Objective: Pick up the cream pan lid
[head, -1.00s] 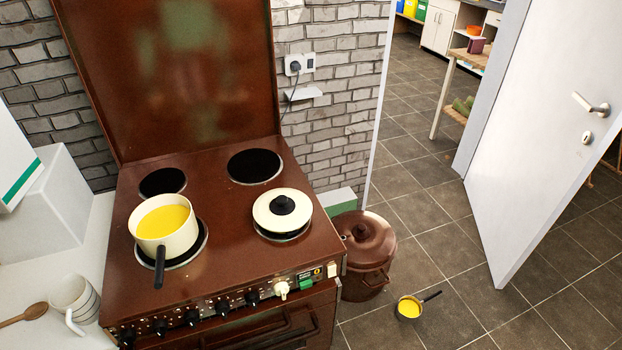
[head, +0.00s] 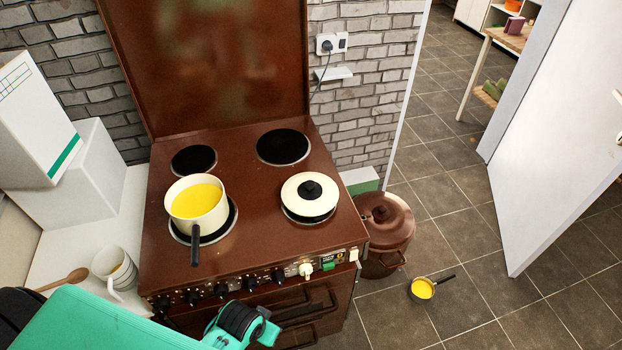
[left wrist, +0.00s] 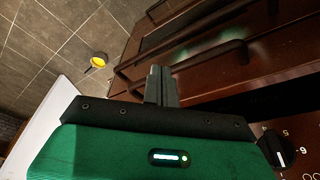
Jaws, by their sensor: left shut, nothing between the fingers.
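The lid does not show in that view. My right gripper is not in view.
A cream pan (head: 196,204) with yellow content stands on the front left burner, its black handle toward the front edge. Striped mugs (head: 115,268) and a wooden spoon (head: 62,284) are on the left counter.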

